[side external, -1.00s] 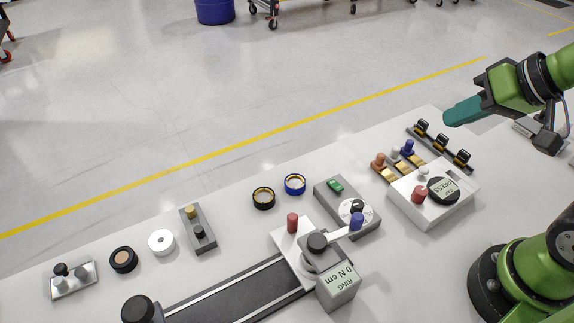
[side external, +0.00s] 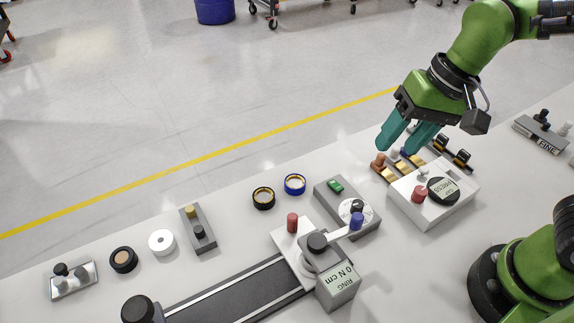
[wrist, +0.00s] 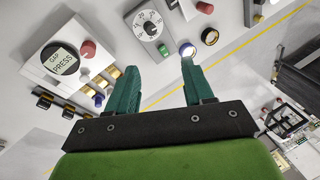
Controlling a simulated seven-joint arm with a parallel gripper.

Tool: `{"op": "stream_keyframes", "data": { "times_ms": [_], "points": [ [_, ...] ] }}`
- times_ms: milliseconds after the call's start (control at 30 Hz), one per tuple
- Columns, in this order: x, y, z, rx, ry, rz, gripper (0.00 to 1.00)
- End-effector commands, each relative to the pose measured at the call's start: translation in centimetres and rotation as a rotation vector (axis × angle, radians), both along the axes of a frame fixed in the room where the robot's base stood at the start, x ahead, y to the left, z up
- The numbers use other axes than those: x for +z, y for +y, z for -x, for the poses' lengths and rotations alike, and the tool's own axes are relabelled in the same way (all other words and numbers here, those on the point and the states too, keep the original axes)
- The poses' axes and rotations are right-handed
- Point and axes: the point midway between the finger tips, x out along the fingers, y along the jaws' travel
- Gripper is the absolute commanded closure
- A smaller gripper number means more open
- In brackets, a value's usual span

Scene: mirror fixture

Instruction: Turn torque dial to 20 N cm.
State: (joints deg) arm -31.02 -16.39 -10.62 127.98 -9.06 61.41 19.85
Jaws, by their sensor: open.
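The torque dial (side external: 356,208) is a white numbered disc with a black knob on a grey box (side external: 328,196), beside a green button (side external: 335,185). A blue-tipped lever partly covers it in the side view. In the wrist view the dial (wrist: 149,26) shows its numbers, ahead of my fingertips; its exact setting is too small to read. My gripper (side external: 398,148) has two teal fingers, apart and empty, above and to the right of the dial in the side view. In the wrist view my gripper (wrist: 158,67) is open with nothing between the fingers.
A white box with a PRESS display (side external: 442,190) and red knob stands right of the dial. A lever fixture with a "0 N cm" display (side external: 340,284) stands in front-left. Blue (side external: 295,184) and black (side external: 263,198) rings lie left of the dial box.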

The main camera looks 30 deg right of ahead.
Motion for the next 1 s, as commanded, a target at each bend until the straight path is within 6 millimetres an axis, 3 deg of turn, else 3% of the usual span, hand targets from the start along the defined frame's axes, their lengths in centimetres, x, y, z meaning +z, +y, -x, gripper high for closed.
{"op": "stream_keyframes", "data": {
  "times_ms": [33,167,300,400,667,1000],
  "points": [
    [-0.8,1.7,-0.6,-0.057,0.082,0.034,0.48],
    [-1.8,3.9,-1.9,-0.327,0.215,0.126,0.48],
    [-1.3,3.6,-3.0,-0.614,0.261,0.160,0.48],
    [-0.9,3.3,-2.9,-0.732,0.278,0.156,0.48],
    [-2.8,3.2,-2.7,-0.787,0.293,0.156,0.48],
    [-10.1,3.1,-2.6,-0.786,0.293,0.158,0.48]
  ]
}}
